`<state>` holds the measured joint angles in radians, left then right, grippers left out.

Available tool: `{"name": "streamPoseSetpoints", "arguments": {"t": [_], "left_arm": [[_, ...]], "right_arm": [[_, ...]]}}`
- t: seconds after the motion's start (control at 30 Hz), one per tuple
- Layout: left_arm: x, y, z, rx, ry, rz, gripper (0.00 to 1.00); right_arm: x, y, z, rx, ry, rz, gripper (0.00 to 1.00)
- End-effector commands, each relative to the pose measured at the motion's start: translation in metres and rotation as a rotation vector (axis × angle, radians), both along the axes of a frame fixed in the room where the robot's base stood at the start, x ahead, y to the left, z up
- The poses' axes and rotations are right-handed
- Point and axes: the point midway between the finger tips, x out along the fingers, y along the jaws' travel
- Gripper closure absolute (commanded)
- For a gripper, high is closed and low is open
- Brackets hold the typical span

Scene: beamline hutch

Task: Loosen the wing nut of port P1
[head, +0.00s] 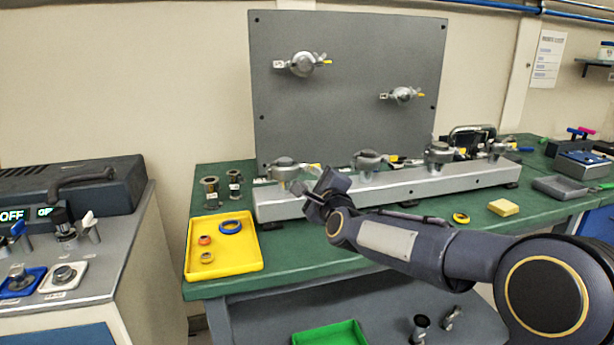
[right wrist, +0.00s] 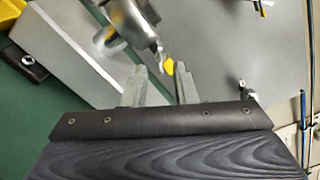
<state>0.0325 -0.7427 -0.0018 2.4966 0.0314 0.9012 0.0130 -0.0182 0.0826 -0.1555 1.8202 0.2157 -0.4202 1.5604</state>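Several clamped ports with silvery clamps stand along the grey rail (head: 390,190); their labels are too small to read, so I cannot tell which is P1. My right gripper (head: 308,188) is at the leftmost rail port (head: 285,168), just right of and below its clamp. In the right wrist view the gripper (right wrist: 161,72) is open, its two grey fingers apart. A rounded metal clamp (right wrist: 133,22) with a threaded end and a yellow piece (right wrist: 169,66) lies just beyond the fingertips, near the gap. I see no contact. My left gripper is not in view.
A grey upright panel (head: 350,60) behind the rail carries two more clamped ports. A yellow tray (head: 222,262) with several rings lies left on the green bench (head: 300,245). Small metal fittings (head: 210,188) stand behind the tray. A yellow block (head: 503,207) lies at the right.

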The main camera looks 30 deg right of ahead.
Motion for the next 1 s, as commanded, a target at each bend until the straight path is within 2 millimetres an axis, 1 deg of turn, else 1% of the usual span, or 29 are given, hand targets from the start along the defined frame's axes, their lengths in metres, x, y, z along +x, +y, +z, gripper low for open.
{"name": "streamPoseSetpoints", "arguments": {"t": [0.03,0.1,0.2,0.33,0.53,0.7,0.73,1.0], "left_arm": [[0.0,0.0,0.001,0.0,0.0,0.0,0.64],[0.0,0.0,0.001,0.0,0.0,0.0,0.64],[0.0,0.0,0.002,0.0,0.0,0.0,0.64],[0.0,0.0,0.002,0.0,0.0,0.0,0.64],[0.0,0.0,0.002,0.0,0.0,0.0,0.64],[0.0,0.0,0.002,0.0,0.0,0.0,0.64],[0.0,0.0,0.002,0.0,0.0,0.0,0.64],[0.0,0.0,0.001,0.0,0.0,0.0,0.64]], "right_arm": [[0.008,-0.002,-0.001,-0.001,0.002,0.0,0.75],[0.016,-0.004,0.0,0.0,0.001,0.0,0.75],[0.024,-0.006,0.0,-0.001,0.001,0.0,0.75],[0.028,-0.007,0.0,0.0,0.001,0.0,0.75],[0.028,-0.007,0.0,0.0,0.001,0.0,0.75],[0.028,-0.007,0.0,0.0,0.001,0.0,0.97],[0.028,-0.007,0.0,0.0,0.001,0.0,1.0],[0.027,-0.006,0.0,-0.004,0.002,0.0,1.0]]}}
